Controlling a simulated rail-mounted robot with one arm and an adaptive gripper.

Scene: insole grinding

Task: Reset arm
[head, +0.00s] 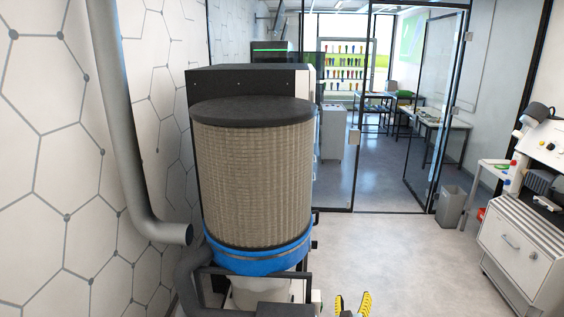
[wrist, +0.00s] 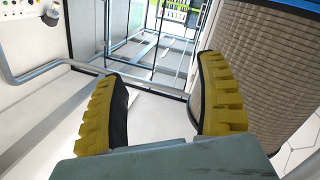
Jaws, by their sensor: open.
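My gripper (wrist: 162,95) shows in the wrist view with two yellow, ridged fingers spread wide apart. Nothing is between the fingers. The right finger appears close to the woven filter drum, but I cannot tell the exact distance. In the head view only the yellow fingertips of my gripper (head: 353,303) show at the bottom edge, right of the drum's base. The rest of my arm is out of the head view.
The large filter drum (head: 252,180) with a blue band stands at centre, beside a grey pipe (head: 125,130) along the left wall. A white machine (head: 520,245) stands at right, a bin (head: 450,206) beyond it. Floor (head: 400,260) between them is clear. Glass partitions (head: 340,130) stand behind.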

